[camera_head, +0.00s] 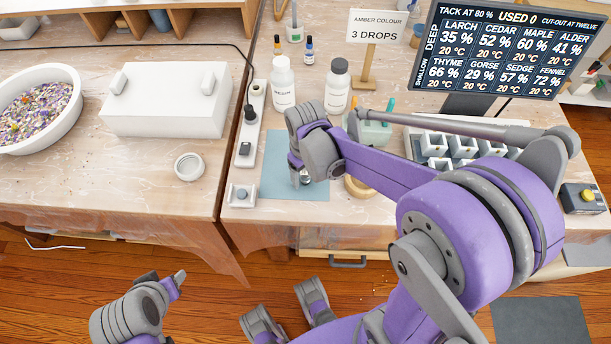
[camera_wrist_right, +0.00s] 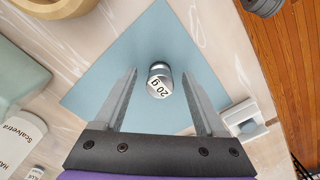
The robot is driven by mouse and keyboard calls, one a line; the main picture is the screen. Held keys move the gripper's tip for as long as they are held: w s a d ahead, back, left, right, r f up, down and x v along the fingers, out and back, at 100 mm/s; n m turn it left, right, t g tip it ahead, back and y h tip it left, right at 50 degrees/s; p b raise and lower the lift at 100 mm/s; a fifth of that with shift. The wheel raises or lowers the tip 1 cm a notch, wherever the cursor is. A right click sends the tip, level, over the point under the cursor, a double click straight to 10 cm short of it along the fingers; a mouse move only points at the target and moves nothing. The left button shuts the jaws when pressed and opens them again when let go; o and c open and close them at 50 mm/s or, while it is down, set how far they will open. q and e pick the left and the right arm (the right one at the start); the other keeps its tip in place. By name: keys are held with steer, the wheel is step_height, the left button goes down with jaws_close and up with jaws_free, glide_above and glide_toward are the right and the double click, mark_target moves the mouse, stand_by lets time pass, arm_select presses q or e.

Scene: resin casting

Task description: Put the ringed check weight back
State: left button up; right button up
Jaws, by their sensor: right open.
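A small metal weight marked 20 g (camera_wrist_right: 159,82) stands on the blue mat (camera_wrist_right: 105,95). No ring around it can be made out. In the right wrist view it lies between the two fingers of my open right gripper (camera_wrist_right: 160,75), with clear space on both sides. In the head view my right gripper (camera_head: 301,178) is low over the blue mat (camera_head: 275,185), and the wrist hides much of the area. My left gripper (camera_head: 178,280) shows at the lower left, away from the table; its fingers cannot be told apart.
A round wooden piece (camera_head: 357,188) sits right of the mat, partly behind my arm. White bottles (camera_head: 283,82) stand behind it. White cups (camera_head: 435,144) stand right.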

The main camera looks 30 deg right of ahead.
jaws_close()
stand_by(0.3)
steer(key=shift+r, duration=0.1)
